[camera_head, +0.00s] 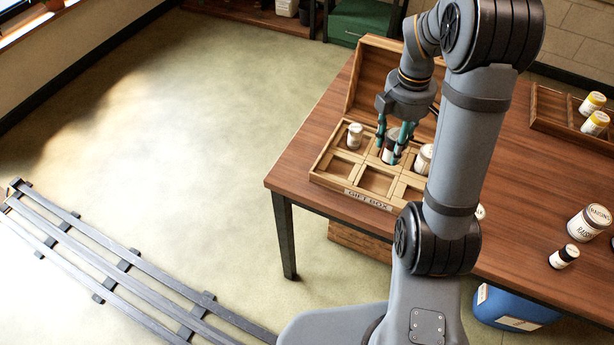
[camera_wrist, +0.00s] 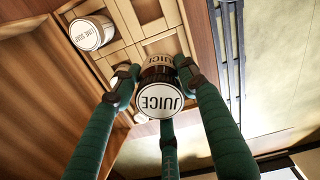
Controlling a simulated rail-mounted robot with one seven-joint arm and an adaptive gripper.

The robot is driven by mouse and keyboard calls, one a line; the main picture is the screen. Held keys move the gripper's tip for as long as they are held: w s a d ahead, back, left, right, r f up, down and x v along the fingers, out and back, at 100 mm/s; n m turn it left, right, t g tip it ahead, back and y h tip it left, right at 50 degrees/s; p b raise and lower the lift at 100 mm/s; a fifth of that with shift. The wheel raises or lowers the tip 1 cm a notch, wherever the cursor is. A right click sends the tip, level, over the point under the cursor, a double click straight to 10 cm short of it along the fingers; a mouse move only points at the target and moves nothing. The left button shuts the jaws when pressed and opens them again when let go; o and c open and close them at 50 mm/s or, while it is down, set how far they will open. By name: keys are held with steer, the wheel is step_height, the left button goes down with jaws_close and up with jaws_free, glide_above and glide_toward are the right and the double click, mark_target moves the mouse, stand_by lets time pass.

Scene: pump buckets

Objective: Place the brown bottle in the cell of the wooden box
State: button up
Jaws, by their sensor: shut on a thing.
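The brown bottle (camera_wrist: 158,76), with a white cap reading JUICE, is upright between the green fingers of my gripper (camera_wrist: 160,88) in the wrist view. In the head view, my gripper (camera_head: 396,148) is shut around the bottle (camera_head: 388,156) at the middle of the back row of the wooden box (camera_head: 326,183). The fingers hide part of the bottle and its base, so I cannot tell whether it rests on the cell floor. The box's front reads GIFT BOX, and several front cells look empty.
A white jar (camera_head: 354,136) sits in the box's back left cell, and another (camera_head: 424,158) stands right of my gripper. The raised lid (camera_head: 372,78) stands behind. A tray (camera_head: 548,108) with jars, a larger jar (camera_head: 588,222) and a small bottle (camera_head: 564,257) are on the right.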

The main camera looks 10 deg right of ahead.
steer(key=w+a+f, duration=0.2)
steer(key=a, duration=0.1)
steer(key=w+a+f, duration=0.2)
steer(key=a, duration=0.2)
steer(key=w+a+f+p, duration=0.1)
steer(key=w+a+f, duration=0.1)
steer(key=a, duration=0.1)
steer(key=shift+a+f, duration=0.2)
steer(key=shift+f, duration=0.15)
steer(key=shift+a+f, duration=0.1)
steer(key=shift+f, duration=2)
steer(key=shift+f, duration=0.15)
steer(key=o, duration=1.3)
step_height(320, 180, up, 12)
steer(key=shift+r+p, duration=0.15)
steer(key=shift+p, duration=0.35)
